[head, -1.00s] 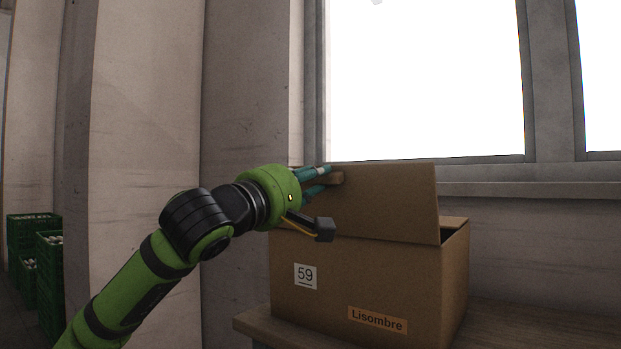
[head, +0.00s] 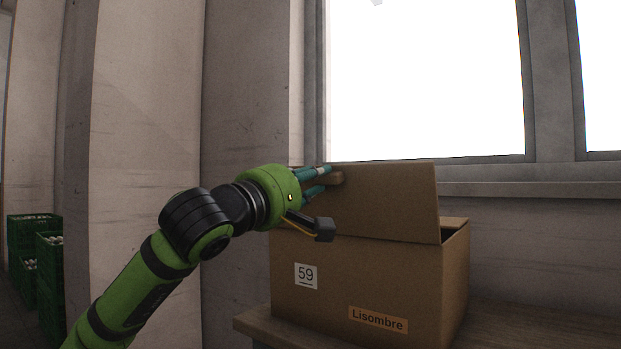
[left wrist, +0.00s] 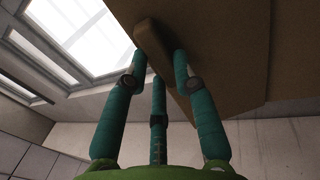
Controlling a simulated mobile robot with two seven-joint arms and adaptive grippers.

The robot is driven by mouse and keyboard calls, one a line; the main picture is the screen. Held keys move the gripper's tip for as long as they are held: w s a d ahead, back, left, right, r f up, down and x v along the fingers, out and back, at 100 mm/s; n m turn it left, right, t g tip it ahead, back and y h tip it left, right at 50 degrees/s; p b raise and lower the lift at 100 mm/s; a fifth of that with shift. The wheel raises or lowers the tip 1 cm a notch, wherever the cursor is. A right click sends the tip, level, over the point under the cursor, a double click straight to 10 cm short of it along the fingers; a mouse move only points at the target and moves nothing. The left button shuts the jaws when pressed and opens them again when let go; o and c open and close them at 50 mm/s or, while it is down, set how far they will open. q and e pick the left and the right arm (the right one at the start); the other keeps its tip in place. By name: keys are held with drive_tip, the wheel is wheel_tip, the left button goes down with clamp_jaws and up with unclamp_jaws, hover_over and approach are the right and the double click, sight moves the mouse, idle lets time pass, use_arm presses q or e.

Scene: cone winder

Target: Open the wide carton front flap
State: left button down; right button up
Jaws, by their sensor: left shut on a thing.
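The wide carton (head: 400,285) is a brown box labelled "59" and "Lisombre". Its front flap (head: 385,200) stands about upright above the front rim, and hides most of the carton's opening. A small brown tab (head: 337,178) sticks out at the flap's upper left. My left gripper (head: 328,181) comes in from the left and is shut on this tab. The left wrist view shows its teal fingers (left wrist: 160,62) around the tab (left wrist: 165,50), with the flap (left wrist: 215,45) beyond. My right gripper is not in view.
The carton stands on a wooden bench top (head: 510,328), with bare room to its right. A bright window (head: 425,80) and pale wall lie behind. Green crates (head: 35,235) are stacked at the far left. A wall pillar (head: 145,140) rises behind my left arm.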

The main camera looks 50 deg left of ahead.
use_arm(q)
drive_tip(key=shift+w+d+f, duration=0.1)
drive_tip(key=shift+w+f, duration=0.2)
drive_tip(key=shift+f, duration=0.2)
drive_tip(key=c, duration=1)
unclamp_jaws()
drive_tip(key=shift+r, duration=0.1)
drive_tip(key=shift+s, duration=0.25)
drive_tip(key=shift+s+r, duration=0.1)
drive_tip(key=shift+s, duration=0.1)
drive_tip(key=shift+s+f, duration=0.2)
drive_tip(key=shift+s, duration=0.25)
drive_tip(key=r+v, duration=0.1)
drive_tip(key=v, duration=0.7)
drive_tip(key=r+v, duration=0.1)
drive_tip(key=v, duration=0.4)
drive_tip(key=shift+s+d+r, duration=0.1)
drive_tip(key=shift+s+r, duration=0.25)
drive_tip(key=shift+r, duration=0.05)
